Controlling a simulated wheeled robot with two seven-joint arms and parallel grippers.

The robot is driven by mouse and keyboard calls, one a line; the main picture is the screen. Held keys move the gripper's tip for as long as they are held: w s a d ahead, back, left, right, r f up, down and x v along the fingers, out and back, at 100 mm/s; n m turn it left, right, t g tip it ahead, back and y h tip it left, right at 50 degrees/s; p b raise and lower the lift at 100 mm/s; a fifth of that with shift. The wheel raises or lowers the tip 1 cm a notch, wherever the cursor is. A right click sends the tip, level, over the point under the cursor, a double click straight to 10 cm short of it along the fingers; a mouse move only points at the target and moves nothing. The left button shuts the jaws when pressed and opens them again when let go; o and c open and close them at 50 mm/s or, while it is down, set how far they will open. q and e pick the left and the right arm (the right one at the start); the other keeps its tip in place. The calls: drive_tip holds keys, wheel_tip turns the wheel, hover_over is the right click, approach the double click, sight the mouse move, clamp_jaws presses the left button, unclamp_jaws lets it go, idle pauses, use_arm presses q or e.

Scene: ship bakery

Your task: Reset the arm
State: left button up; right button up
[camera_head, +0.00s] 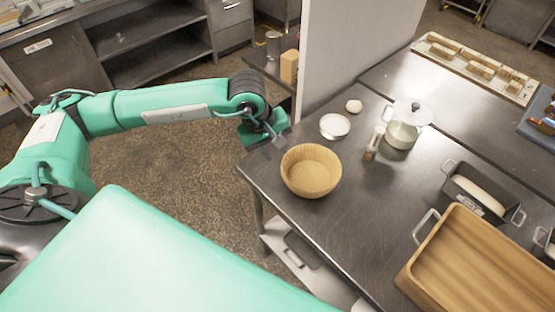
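My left arm reaches in from the left. The basket looks empty and stands upright on the table. My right gripper does not show.
A white bowl (335,126), a pale round ball (354,106), a glass shaker (374,143) and a white lidded pot (407,124) stand behind the basket. A wooden tray (480,262) and a loaf tin (482,192) are at right. A partition wall (350,45) rises beyond the table.

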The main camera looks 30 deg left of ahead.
use_arm(q)
drive_tip(key=shift+r, duration=0.25)
idle(0.3)
